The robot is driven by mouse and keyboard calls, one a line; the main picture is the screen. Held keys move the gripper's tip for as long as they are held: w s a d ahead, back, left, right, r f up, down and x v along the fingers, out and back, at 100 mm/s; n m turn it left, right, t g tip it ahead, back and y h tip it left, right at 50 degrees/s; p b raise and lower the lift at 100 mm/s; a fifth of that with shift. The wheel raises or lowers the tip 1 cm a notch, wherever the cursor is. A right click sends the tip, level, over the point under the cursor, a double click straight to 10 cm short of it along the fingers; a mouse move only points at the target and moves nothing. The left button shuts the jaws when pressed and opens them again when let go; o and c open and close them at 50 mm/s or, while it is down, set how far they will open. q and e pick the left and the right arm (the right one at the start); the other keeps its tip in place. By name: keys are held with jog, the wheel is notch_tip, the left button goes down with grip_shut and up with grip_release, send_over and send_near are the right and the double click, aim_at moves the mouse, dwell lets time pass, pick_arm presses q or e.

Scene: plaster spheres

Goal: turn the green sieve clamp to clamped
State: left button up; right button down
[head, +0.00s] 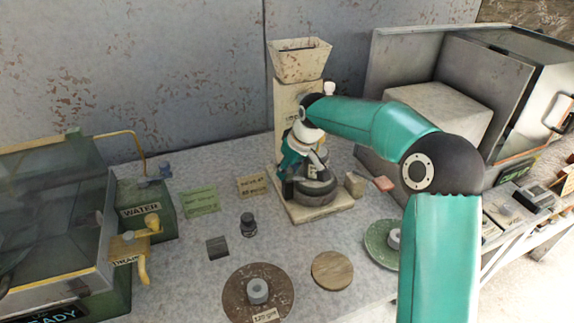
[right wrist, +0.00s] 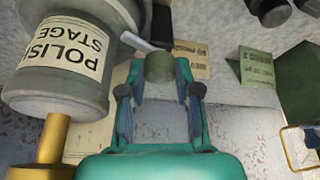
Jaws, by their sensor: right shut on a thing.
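My right gripper (head: 292,160) reaches down at the left side of the grey machine (head: 316,194) at the back middle of the table. In the right wrist view my right gripper (right wrist: 159,78) has its two teal fingers closed on the green knob of the sieve clamp (right wrist: 160,66). A pale lever runs from the knob towards the upper left. In the head view I cannot make out the clamp behind the gripper. The machine's grey cylinder, labelled POLISH STAGE (right wrist: 62,62), is close on the left in the wrist view. My left gripper is not in view.
A hopper (head: 299,60) tops the machine's column. Green and tan cards (head: 201,200) stand to its left, near the green WATER box (head: 140,208). A brown disc (head: 257,294), a wooden disc (head: 332,271) and a green plate (head: 380,243) lie in front. A large open-sided box stands right.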

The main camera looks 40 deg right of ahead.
jog(key=shift+w+d+r+n+y+p, duration=0.1)
jog(key=shift+n+y+p, duration=0.25)
jog(key=shift+n, duration=0.6)
jog(key=shift+w+r+n+y+p, duration=0.1)
jog(key=shift+n+y+p, duration=0.25)
jog(key=shift+n, duration=0.6)
jog(key=c, duration=1.1)
grip_release()
jog(key=shift+o, duration=1.4)
jog(key=shift+s+f, duration=0.1)
jog(key=v, duration=0.8)
